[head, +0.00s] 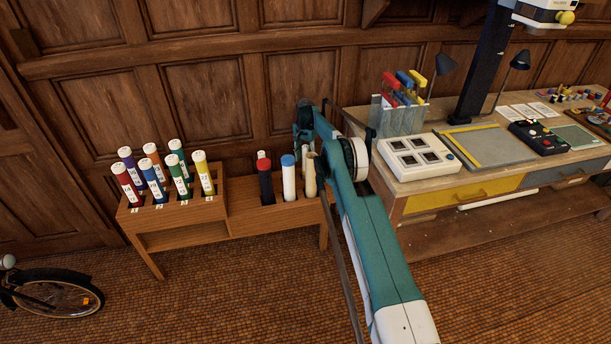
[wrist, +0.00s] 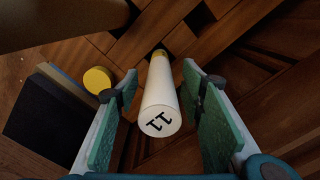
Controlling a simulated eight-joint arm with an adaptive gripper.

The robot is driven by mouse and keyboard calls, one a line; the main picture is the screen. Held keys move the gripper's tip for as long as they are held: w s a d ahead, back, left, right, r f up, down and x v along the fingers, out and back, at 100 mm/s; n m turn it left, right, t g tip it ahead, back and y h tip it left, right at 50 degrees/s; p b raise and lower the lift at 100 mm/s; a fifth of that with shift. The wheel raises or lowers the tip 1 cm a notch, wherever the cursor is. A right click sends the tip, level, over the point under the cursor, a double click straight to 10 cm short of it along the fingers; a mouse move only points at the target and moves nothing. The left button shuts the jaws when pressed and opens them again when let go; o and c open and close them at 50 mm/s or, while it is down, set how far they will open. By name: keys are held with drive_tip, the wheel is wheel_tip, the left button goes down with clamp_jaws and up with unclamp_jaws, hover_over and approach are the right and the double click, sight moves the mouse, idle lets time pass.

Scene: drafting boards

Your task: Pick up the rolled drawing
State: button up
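A white roll (wrist: 161,112) with "11" on its end stands between the two fingers of my gripper (wrist: 163,84) in the wrist view. Gaps show on both sides of it, so the fingers are open and not pressed on it. In the head view my gripper (head: 304,142) is over the right end of the low wooden rack (head: 244,193), partly hidden by my arm. A cream roll (head: 311,182) stands just below it there. I cannot tell whether this is the roll marked 11.
A white tube with a blue cap (head: 289,182) and a black-and-red tube (head: 265,184) stand close left. Several coloured tubes fill the rack's raised left part. A desk (head: 465,178) with devices is on the right. A yellow round end (wrist: 97,80) lies left of the fingers.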

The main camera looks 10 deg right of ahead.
drive_tip(key=shift+f, duration=0.45)
drive_tip(key=c, duration=1)
drive_tip(key=shift+r, duration=0.15)
wheel_tip(320, 180, up, 18)
drive_tip(key=p, duration=0.3)
idle(0.4)
